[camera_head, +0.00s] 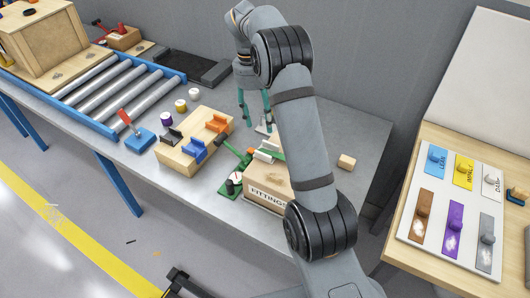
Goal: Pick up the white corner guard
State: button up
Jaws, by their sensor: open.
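A small white piece (261,129), which looks like the white corner guard, is on the grey table just below my fingertips. It is small and partly covered, so its shape is hard to make out. My gripper (255,120) points down with its two teal fingers apart, one on each side above or around this piece. I cannot tell whether either finger touches it. Nothing is visibly held. A wooden block (176,160) to the left carries a black, a blue (194,149) and an orange (216,124) guard-like piece.
A box marked FITTINGS (266,197) stands in front of my gripper, partly behind my arm, with a green clamp-like tool (233,152) beside it. A wooden cube (346,162) lies to the right. A roller conveyor (105,90) is at left; a tag board (455,205) is at right.

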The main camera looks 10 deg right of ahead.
jog(key=c, duration=0.3)
jog(key=t+y+p, duration=0.1)
jog(key=p, duration=0.4)
send_over(268, 143)
jog(key=f, duration=0.5)
jog(key=shift+s+d+f, duration=0.2)
jog(key=shift+s+d, duration=0.05)
jog(key=shift+d, duration=0.1)
jog(key=shift+w+a+f+p, duration=0.15)
jog(key=shift+f+p, duration=0.7)
jog(key=shift+f, duration=0.65)
jog(key=shift+w+a+f+p, duration=0.15)
jog(key=shift+f+p, duration=0.7)
jog(key=shift+f, duration=0.65)
jog(key=shift+s, duration=0.1)
